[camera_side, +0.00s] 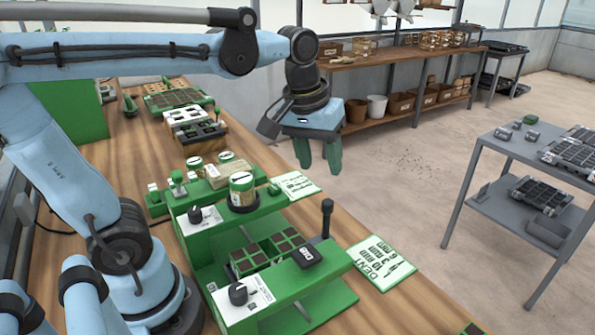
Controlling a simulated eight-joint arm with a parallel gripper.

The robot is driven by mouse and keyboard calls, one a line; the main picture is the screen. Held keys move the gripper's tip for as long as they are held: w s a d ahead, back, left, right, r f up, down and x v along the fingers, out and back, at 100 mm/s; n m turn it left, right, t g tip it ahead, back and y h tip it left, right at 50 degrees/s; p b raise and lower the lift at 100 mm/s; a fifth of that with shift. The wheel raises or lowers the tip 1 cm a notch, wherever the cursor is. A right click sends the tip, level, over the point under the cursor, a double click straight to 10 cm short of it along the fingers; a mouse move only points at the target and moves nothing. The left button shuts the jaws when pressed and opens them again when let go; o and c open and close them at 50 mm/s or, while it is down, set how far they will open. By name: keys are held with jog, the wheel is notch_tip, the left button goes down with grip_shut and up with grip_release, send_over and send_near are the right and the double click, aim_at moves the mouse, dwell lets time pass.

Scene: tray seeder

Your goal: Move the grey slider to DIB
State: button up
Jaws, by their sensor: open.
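My gripper (318,158) hangs in the upper middle with its two green fingers pointing down, apart and empty. It is in the air, apart from the green seeder (217,236) below it. A dark block with white lettering that seems to read DIB (307,255) sits on the seeder's front bar. A dark upright lever (327,217) stands just behind it, at the bar's right end. I cannot tell for certain which part is the grey slider or where it is set. A green tray of dark cells (267,253) lies between the seeder's bars.
Black knobs on white plates sit at the left of the front bar (238,293) and rear bar (195,214). A printed card (381,262) lies right of the seeder. Bare wooden table (420,312) shows at front right.

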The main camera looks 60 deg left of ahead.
aim_at(328, 201)
jog(key=shift+w+f+n+g, duration=0.45)
jog(key=shift+f+n, duration=0.1)
jog(key=shift+f, duration=1.05)
jog(key=shift+w+f+n+g, duration=0.4)
jog(key=shift+f+n+g, duration=0.15)
jog(key=shift+f, duration=1)
jog(key=shift+w+f+n+g, duration=0.45)
jog(key=shift+f+n, duration=0.15)
jog(key=shift+f, duration=1)
grip_shut()
